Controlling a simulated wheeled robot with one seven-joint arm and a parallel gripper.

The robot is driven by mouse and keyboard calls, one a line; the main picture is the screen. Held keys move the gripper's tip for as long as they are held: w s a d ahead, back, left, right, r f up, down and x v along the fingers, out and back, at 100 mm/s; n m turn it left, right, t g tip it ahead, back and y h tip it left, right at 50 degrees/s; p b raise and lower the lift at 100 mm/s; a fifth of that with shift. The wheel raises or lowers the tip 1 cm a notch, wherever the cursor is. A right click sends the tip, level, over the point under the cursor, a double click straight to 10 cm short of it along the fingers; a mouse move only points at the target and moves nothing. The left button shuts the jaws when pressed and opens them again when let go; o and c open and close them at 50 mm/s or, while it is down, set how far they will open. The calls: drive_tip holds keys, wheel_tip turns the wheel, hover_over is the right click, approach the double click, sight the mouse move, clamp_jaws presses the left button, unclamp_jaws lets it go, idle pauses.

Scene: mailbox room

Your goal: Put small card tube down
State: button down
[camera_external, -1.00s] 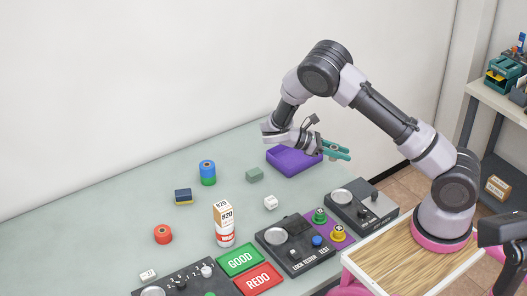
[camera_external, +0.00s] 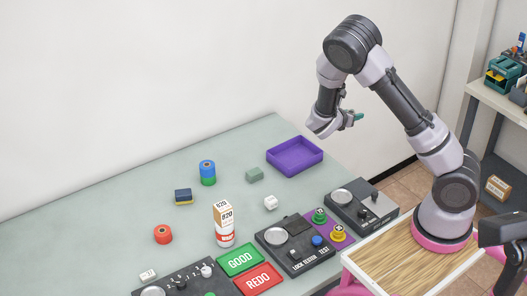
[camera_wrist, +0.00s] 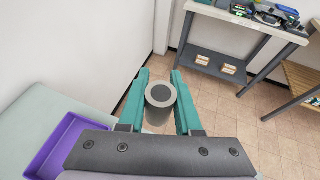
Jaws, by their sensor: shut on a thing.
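My gripper (camera_external: 354,118) is raised in the air, to the right of and above the purple tray. In the wrist view its two teal fingers (camera_wrist: 160,88) are shut on the small card tube (camera_wrist: 160,94), a grey ring-ended cylinder with a dark centre seen end-on. Floor tiles lie below it in that view. In the external view the tube cannot be made out at the gripper.
The purple tray (camera_external: 294,170) looks empty at the table's far right corner. Blocks, a bottle with a box on it (camera_external: 223,210), control panels (camera_external: 290,255) and GOOD and REDO pads (camera_external: 241,259) occupy the table. A shelf (camera_wrist: 230,62) stands beyond.

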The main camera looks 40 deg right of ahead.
sight(346, 175)
wheel_tip(346, 175, down, 24)
drive_tip(key=shift+r, duration=0.15)
idle(0.4)
drive_tip(key=c, duration=0.6)
unclamp_jaws()
